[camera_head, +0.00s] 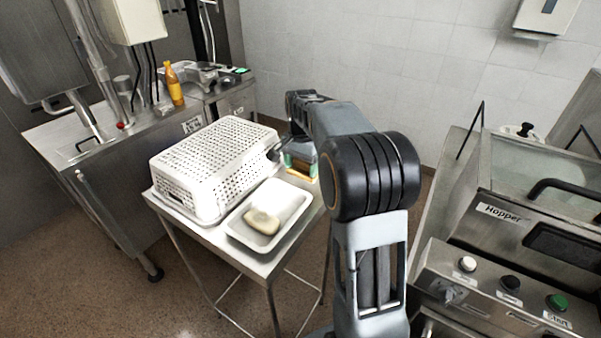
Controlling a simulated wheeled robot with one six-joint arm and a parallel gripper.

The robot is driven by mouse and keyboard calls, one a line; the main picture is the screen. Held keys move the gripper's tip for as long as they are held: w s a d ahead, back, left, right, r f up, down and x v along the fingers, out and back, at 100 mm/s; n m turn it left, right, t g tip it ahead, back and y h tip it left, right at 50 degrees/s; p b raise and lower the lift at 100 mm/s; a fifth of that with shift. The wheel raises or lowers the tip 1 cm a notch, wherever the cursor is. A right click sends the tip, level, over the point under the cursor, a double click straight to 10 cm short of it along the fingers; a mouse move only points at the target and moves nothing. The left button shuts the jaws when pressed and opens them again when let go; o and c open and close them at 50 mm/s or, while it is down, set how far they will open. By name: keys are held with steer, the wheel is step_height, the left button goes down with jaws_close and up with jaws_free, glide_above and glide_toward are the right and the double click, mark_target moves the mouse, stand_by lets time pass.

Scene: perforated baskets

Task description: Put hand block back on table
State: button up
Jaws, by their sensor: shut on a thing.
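My gripper (280,149) is at the right end of the white basket, over the far right part of the steel table (275,265). It is shut on a small orange and green block (301,168), which shows just below my wrist. My arm and wrist hide much of the grip, and the fingertips are small and dark. I cannot tell whether the block touches the table top or is slightly above it. I also cannot tell whether my gripper touches the basket.
A white perforated basket (190,175) covers the table's left and back. A white tray (240,235) with a beige oval item (262,222) lies in front. An orange bottle (174,85) stands on the left counter. A steel hopper machine (515,235) is at right.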

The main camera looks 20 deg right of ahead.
mark_target(302, 169)
steer(key=shift+w+d+f, duration=0.15)
steer(key=shift+w+f, duration=0.15)
steer(key=shift+f, duration=0.2)
steer(key=shift+w+f, duration=0.1)
steer(key=shift+f, duration=1.5)
steer(key=shift+f, duration=0.1)
steer(key=o, duration=1)
